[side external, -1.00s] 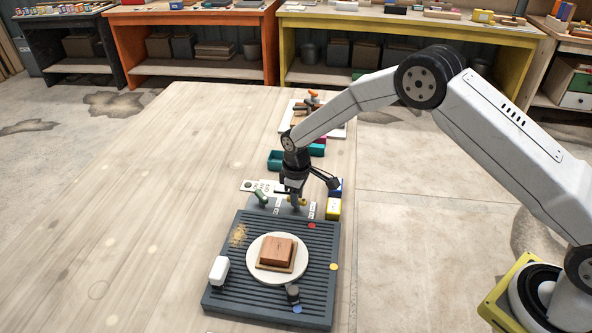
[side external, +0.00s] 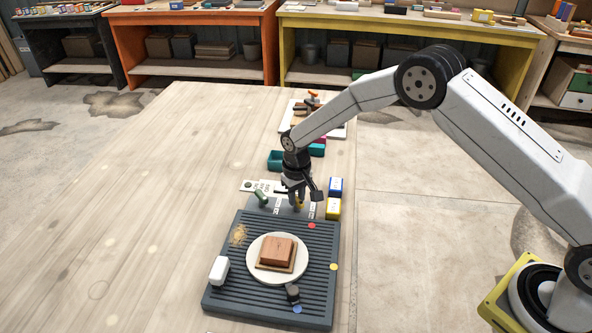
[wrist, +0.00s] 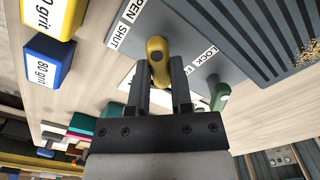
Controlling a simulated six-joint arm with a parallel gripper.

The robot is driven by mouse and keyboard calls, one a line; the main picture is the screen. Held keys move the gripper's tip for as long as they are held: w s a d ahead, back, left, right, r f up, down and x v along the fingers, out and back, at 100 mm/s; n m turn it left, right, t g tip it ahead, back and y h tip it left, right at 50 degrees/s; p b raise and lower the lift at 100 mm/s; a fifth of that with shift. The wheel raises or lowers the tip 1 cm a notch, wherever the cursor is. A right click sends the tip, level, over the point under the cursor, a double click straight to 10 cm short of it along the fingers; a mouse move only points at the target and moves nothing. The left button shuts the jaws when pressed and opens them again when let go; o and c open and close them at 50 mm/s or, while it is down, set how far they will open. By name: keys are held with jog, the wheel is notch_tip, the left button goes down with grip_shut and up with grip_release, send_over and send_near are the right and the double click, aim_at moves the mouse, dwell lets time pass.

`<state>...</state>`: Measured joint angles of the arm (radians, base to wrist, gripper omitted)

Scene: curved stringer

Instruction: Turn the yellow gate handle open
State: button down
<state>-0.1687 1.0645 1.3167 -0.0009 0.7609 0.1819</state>
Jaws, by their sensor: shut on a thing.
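The yellow gate handle (wrist: 158,58) is a rounded lever on the grey plate behind the ribbed board. It also shows, small, in the side view (side external: 299,202). My gripper (wrist: 160,82) points down over it, with a dark finger on each side, and is shut on it. The fingers hide part of the handle. A label strip reading OPEN and SHUT (wrist: 128,22) lies beside it, but I cannot tell which word it points at. A green handle (wrist: 220,96) stands on the same plate near a label beginning LOCK (wrist: 203,58); it also shows left of my gripper in the side view (side external: 261,198).
The dark ribbed board (side external: 225,290) carries a round disc (side external: 255,270) with a wooden block (side external: 277,252). A white block (side external: 219,270) stands at its left edge. Blue (side external: 335,187) and yellow (side external: 333,208) grit blocks stand close right of my gripper. The table's left is clear.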

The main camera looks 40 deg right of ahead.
aim_at(297, 198)
jog(key=c, duration=0.5)
grip_release()
jog(key=shift+r, duration=0.15)
jog(key=shift+r, duration=3.75)
jog(key=shift+s+r, duration=0.1)
